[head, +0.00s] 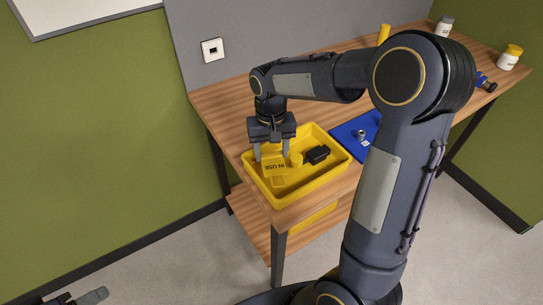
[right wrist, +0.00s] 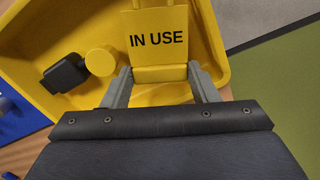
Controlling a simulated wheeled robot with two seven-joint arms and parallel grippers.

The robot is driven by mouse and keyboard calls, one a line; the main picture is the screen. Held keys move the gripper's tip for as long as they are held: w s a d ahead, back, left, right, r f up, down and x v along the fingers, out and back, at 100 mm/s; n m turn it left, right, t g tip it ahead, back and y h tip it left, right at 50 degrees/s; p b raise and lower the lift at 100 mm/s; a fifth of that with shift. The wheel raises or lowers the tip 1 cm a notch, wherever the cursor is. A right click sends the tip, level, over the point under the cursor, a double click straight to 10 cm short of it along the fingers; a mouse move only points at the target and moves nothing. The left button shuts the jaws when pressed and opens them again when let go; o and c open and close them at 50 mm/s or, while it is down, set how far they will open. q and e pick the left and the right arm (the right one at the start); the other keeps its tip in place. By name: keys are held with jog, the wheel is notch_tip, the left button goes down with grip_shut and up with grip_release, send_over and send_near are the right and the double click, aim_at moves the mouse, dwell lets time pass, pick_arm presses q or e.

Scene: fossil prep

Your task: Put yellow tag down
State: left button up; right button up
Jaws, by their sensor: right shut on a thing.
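The yellow tag (head: 274,167), lettered "IN USE", is inside the yellow tray (head: 322,186) at the table's front left corner. It also shows in the right wrist view (right wrist: 158,52), with its thick end between the fingers. My right gripper (head: 272,153) reaches down into the tray and is shut on the tag. I cannot tell whether the tag touches the tray floor. Part of my left gripper (head: 78,298) shows at the bottom left edge of the head view, away from the table; its jaw state is unclear.
In the tray beside the tag is a black part (head: 317,154) with a yellow round end (head: 296,160). A blue mat (head: 346,134) with a small metal piece lies right of the tray. Jars (head: 509,58) stand at the table's far right. My right arm hides much of the tabletop.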

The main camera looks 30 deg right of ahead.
aim_at(271, 154)
jog(key=shift+w+f, duration=0.1)
jog(key=shift+f, duration=1.5)
jog(key=shift+f, duration=0.15)
jog(key=o, duration=0.7)
jog(key=shift+o, duration=0.2)
